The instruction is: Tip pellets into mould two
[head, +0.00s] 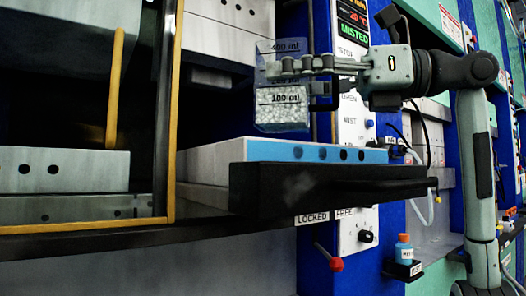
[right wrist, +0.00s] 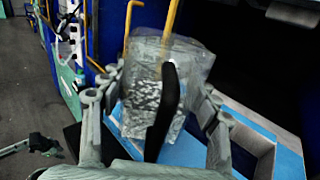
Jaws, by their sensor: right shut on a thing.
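A clear measuring beaker (head: 283,108) with black volume marks holds white pellets in its lower part. My right gripper (head: 300,66) is shut on it near its upper part and holds it almost upright. The beaker hangs above and behind a mould block (head: 215,163) with a blue front strip with dark holes. In the right wrist view the beaker (right wrist: 150,85) sits between the fingers, with a dark handle-like piece in front. The pellets look piled inside it. Which mould is number two cannot be read. My left gripper does not show.
A black drawer-like bar (head: 330,187) juts out in front of the mould. A yellow-edged dark frame (head: 168,120) stands at left. A control panel (head: 352,130), a red-knobbed lever (head: 335,264) and a small blue bottle (head: 404,250) are at right.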

